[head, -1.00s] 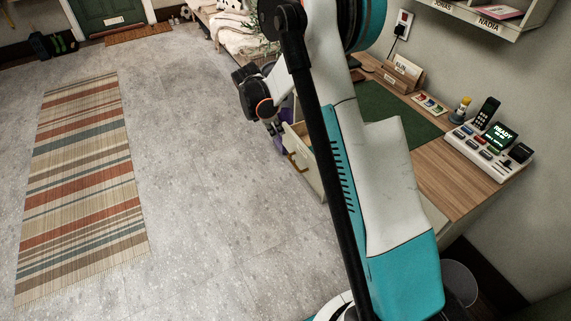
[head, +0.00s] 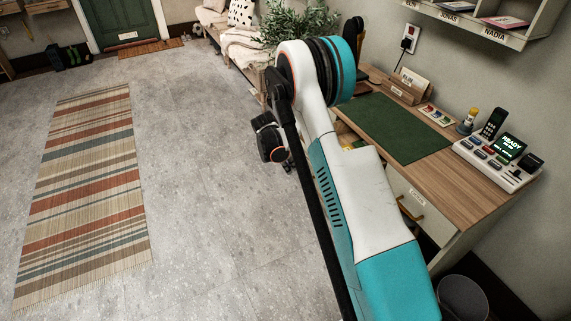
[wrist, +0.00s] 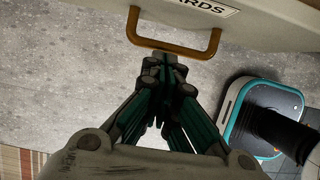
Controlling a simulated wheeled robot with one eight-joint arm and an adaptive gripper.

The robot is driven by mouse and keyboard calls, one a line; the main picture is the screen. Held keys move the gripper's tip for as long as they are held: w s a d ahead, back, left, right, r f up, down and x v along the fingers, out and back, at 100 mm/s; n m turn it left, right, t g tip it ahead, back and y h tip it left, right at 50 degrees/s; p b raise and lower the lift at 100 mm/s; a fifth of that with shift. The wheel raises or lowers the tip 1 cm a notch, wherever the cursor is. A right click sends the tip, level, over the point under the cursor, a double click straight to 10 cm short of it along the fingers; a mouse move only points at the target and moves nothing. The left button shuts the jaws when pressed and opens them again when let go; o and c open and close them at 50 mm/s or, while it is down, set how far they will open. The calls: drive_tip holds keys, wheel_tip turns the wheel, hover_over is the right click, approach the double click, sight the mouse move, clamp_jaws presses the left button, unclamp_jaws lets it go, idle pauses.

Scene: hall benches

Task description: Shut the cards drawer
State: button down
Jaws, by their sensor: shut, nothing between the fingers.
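The cards drawer (wrist: 265,28) shows its pale front at the top of the wrist view, with a label ending in "ARDS". Its brown bar handle (wrist: 205,52) hangs across the front. My gripper (wrist: 166,58) is shut and empty, with its fingertips at the middle of the handle bar; I cannot tell whether they touch it. In the head view my gripper (head: 288,167) hangs to the left of my arm, in front of the desk.
The wooden desk (head: 462,190) carries a green mat (head: 398,125), a card holder (head: 408,86) and a console (head: 495,160). A bin (head: 463,297) stands lower right. The floor (head: 210,190) to the left is clear up to the striped rug (head: 90,190).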

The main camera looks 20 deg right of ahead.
drive_tip(key=shift+d+r+b, duration=0.2)
drive_tip(key=shift+d+b, duration=0.25)
drive_tip(key=shift+d, duration=1.4)
drive_tip(key=d, duration=1.6)
drive_tip(key=w+d, duration=0.1)
drive_tip(key=d, duration=0.8)
